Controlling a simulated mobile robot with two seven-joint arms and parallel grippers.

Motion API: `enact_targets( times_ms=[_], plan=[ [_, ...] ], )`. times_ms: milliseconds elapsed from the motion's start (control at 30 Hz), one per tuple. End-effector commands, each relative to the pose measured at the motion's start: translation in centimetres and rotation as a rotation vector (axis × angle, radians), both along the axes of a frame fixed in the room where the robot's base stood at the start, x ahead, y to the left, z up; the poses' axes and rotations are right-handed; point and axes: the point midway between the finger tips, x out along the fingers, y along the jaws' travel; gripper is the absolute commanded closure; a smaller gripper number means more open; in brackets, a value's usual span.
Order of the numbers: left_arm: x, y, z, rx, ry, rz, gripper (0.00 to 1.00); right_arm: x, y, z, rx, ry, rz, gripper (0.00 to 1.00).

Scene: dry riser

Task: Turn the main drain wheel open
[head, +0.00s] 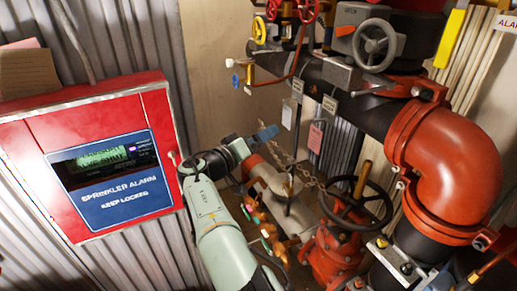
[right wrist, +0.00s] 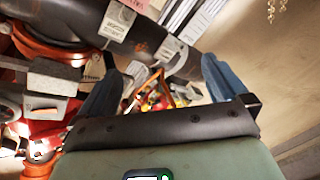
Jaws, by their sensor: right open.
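Several handwheels show in the head view, and I cannot read which one is labelled main drain. A black handwheel (head: 357,203) sits on a red valve at lower right. A grey handwheel (head: 376,45) is on the upper pipe. Small yellow (head: 259,30) and red (head: 307,10) wheels are at the top. My right gripper (head: 268,132) is left of the black handwheel and below the small wheels, touching none visibly. In the right wrist view its blue fingers (right wrist: 160,68) are apart and empty, with small coloured fittings (right wrist: 158,98) blurred beyond them. My left gripper is not seen.
A red sprinkler alarm box (head: 95,155) stands at left. A chain (head: 299,172) hangs near the black handwheel. Tags (head: 317,137) hang from the dark pipe (head: 340,100), and a big red elbow (head: 450,175) fills the right. Bare wall (head: 215,70) lies behind.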

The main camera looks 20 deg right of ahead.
Motion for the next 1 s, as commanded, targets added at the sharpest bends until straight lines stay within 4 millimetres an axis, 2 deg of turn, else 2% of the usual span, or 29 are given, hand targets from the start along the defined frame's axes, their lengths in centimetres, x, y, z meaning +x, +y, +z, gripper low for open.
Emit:
enact_targets(
  times_ms=[200,700,767,867,967,1000],
  plan=[
    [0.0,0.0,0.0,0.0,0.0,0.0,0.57,0.4,-0.3,-1.5,0.014,0.035,0.007,0.0],
    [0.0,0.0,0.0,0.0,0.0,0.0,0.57,0.4,-0.3,-1.6,0.016,0.038,0.009,0.0],
    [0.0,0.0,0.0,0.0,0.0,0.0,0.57,0.5,-0.4,-2.1,0.021,0.049,0.01,0.0],
    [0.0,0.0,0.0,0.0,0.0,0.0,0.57,1.0,-1.3,-5.7,0.055,0.131,0.022,0.0],
    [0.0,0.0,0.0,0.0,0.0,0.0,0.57,1.4,-2.7,-13.6,0.144,0.299,0.055,0.0],
    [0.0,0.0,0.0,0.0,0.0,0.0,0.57,1.1,-3.3,-17.8,0.198,0.384,0.07,0.0]
  ],
)
